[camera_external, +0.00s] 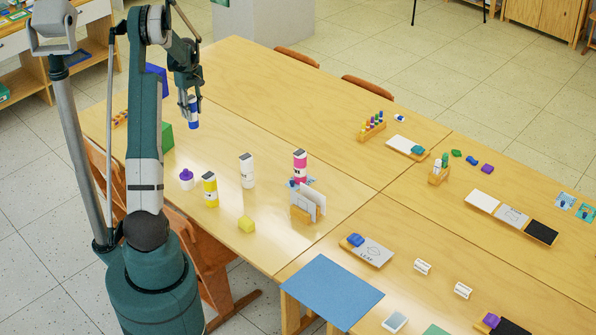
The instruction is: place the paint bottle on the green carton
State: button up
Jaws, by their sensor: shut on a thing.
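My gripper (190,93) is shut on a blue and white paint bottle (194,115) and holds it roughly upright over the left part of the table. A green block (167,138), likely the green carton, stands on the table to the lower left of the bottle. My arm hides part of the green carton. The bottle and the green carton appear apart in the picture. Other paint bottles stand on the table: yellow (210,190), white (247,171) and pink (300,166).
A blue-purple box (156,77) is partly behind my arm. A wooden holder with cards (308,204) is right of the bottles. The table's far middle is clear.

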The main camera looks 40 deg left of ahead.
jog(key=s+a+r+p, duration=0.2)
jog(key=s+a+r, duration=0.1)
jog(key=a, duration=0.5)
jog(key=s+a+r+p, duration=0.3)
jog(key=s+a, duration=0.2)
jog(key=a, duration=0.3)
jog(key=shift+s+a+r, duration=0.15)
jog(key=shift+a+r, duration=0.05)
jog(key=shift+r, duration=0.2)
notch_tip(320, 180, down, 6)
jog(key=shift+f+p, duration=0.15)
jog(key=shift+p, duration=0.3)
jog(key=shift+f, duration=0.1)
jog(key=shift+f, duration=1.75)
jog(key=shift+f, duration=0.15)
jog(key=o, duration=1.1)
